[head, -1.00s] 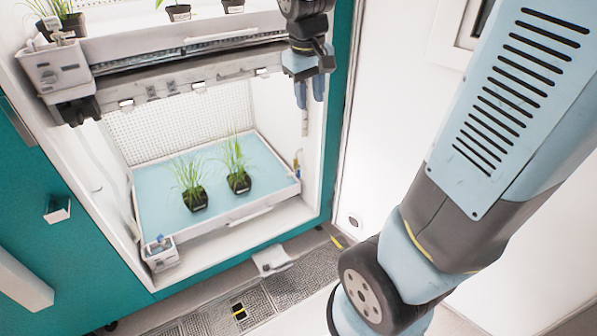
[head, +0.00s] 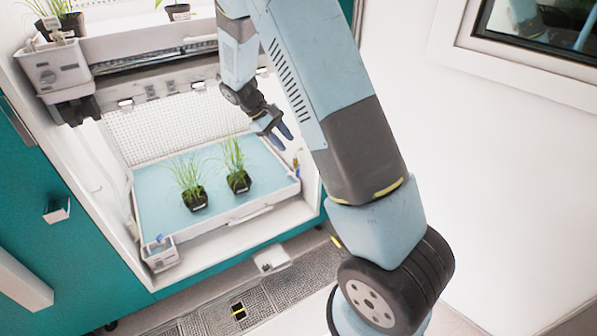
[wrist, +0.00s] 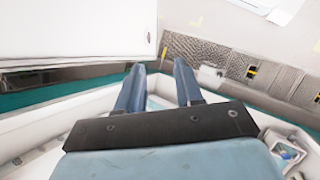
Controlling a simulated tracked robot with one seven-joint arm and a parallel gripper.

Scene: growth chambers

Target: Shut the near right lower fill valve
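My gripper (head: 281,135) is inside or just in front of the lower chamber opening, above the right part of the blue tray (head: 222,207). In the wrist view my gripper (wrist: 159,66) has its two blue fingers apart with nothing between them. A small fitting with yellow and blue parts (head: 297,165) is at the tray's right edge, a little below and right of the fingers. It looks like a valve, but its handle position is too small to tell. A white box with a blue part (head: 160,252) is at the tray's front left corner, also in the wrist view (wrist: 288,153).
Two potted grasses (head: 193,197) stand on the tray, left of my gripper. The upper shelf (head: 150,53) hangs above the opening. My arm covers the chamber's right frame. A floor grating (head: 290,285) and a white wall (head: 480,180) lie outside.

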